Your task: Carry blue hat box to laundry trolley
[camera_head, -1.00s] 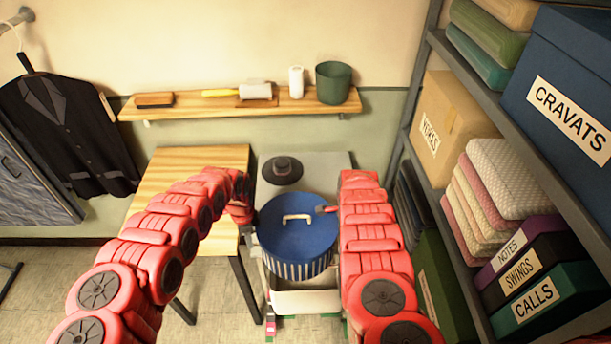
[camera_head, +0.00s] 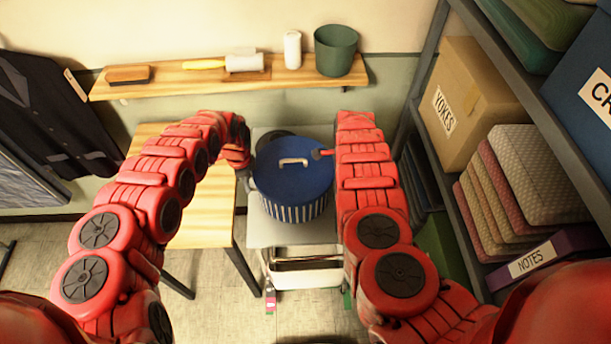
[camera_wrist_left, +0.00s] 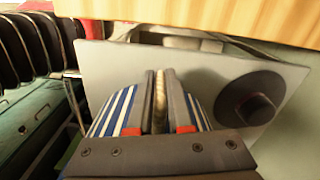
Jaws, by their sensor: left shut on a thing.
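The blue hat box (camera_head: 300,177), with a blue lid, a pale handle and blue-and-white striped sides, is between my two arms in the head view. My left gripper (camera_head: 246,157) is shut on its left edge; in the left wrist view its fingers (camera_wrist_left: 160,110) close on a rim with the striped wall (camera_wrist_left: 117,110) on both sides. My right gripper (camera_head: 322,153) is at the box's right edge, its jaws too hidden to read. The laundry trolley (camera_head: 265,233) has a grey top under the box. I cannot tell whether the box touches it.
A black hat (camera_wrist_left: 248,100) lies on the grey top, partly hidden behind the box in the head view. A wooden table (camera_head: 205,215) stands at left. A shelf rack (camera_head: 545,110) with boxes and folded cloths stands close at right. A wall shelf (camera_head: 210,80) runs behind.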

